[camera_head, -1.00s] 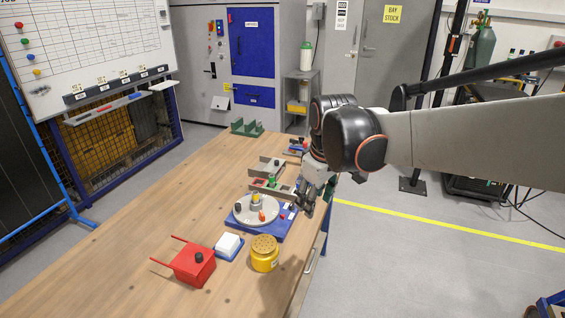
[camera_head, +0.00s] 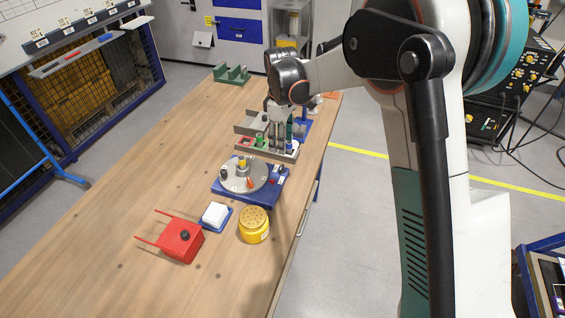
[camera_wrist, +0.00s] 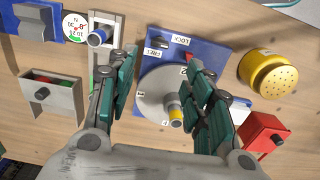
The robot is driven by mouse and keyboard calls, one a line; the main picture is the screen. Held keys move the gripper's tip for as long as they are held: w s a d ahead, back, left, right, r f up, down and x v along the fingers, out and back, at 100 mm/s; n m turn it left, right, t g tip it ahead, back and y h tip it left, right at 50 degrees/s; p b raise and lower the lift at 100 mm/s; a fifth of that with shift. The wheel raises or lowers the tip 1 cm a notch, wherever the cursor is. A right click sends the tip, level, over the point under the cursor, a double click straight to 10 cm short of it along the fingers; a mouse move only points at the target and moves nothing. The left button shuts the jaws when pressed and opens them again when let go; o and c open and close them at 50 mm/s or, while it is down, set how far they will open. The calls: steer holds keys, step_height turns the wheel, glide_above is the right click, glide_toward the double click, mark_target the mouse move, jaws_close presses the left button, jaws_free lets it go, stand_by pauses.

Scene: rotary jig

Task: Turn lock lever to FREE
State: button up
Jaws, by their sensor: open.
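The rotary jig has a blue base (camera_head: 262,198) with a pale round disc (camera_head: 232,183) and a yellow-and-grey knob (camera_head: 242,163). In the wrist view the disc (camera_wrist: 150,98) lies below and between my fingers. White LOCK (camera_wrist: 181,41) and FREE (camera_wrist: 155,52) labels sit on the base's edge. My gripper (camera_wrist: 162,60) is open and empty, teal fingers apart. In the head view my gripper (camera_head: 283,128) hangs beyond the disc, near the grey fixtures.
A yellow jar (camera_head: 254,226), a white block (camera_head: 214,213) and a red box (camera_head: 181,241) stand nearer on the wooden table (camera_head: 110,225). In the wrist view a gauge (camera_wrist: 75,27) and a post in a bracket (camera_wrist: 97,39) lie left of the base. The table's left side is clear.

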mark_target(282, 167)
step_height(282, 167, down, 11)
steer(key=shift+f+b, duration=0.2)
steer(key=shift+b, duration=1.05)
steer(key=c, duration=1)
